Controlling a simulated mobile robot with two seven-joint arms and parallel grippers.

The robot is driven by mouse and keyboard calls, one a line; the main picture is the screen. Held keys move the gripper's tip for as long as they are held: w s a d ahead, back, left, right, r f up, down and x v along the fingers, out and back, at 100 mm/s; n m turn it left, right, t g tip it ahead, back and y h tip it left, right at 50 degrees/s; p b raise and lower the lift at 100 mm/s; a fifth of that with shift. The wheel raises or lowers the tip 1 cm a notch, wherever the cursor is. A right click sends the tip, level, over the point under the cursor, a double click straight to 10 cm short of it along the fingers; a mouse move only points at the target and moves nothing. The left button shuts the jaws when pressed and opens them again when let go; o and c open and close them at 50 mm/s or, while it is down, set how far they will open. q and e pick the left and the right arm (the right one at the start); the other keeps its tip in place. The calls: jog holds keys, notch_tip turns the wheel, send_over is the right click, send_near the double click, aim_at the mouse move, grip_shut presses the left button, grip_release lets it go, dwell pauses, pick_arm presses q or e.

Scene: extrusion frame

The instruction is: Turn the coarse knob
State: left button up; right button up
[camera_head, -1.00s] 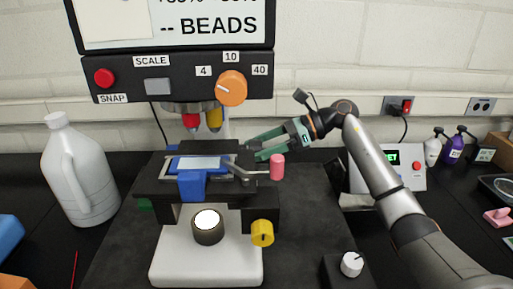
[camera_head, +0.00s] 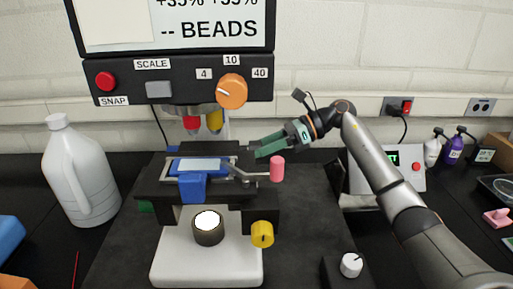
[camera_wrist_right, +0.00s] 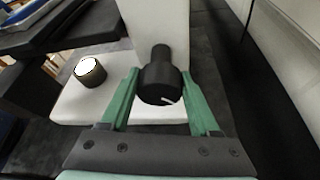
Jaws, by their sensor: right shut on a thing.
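A black round knob (camera_wrist_right: 160,88) with a white mark sits on a thinner black shaft at the side of the microscope's white column (camera_wrist_right: 158,22) in the right wrist view. My right gripper (camera_wrist_right: 161,72) has its green fingers on either side of this knob and is shut on it. In the head view my right gripper (camera_head: 260,147) reaches in from the right behind the stage (camera_head: 160,202), and the black knob is hidden there. A yellow knob (camera_head: 262,234) is low on the microscope's right side. My left gripper is not in view.
A pink-handled lever (camera_head: 277,168) stands out right of the stage, close to my fingers. An orange dial (camera_head: 232,91) is on the panel above. A white jug (camera_head: 77,175) stands at left. A white-topped knob box (camera_head: 351,265) lies at front right.

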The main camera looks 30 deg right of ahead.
jog(key=shift+m+g+y, duration=0.3)
jog(key=shift+m+g, duration=0.1)
jog(key=shift+m, duration=0.2)
jog(key=o, duration=1.3)
jog(key=shift+o, duration=0.2)
jog(key=b+v, duration=0.1)
jog(key=v, duration=1.1)
jog(key=shift+d+b, duration=0.3)
jog(key=shift+b, duration=0.1)
jog(key=shift+r, duration=0.1)
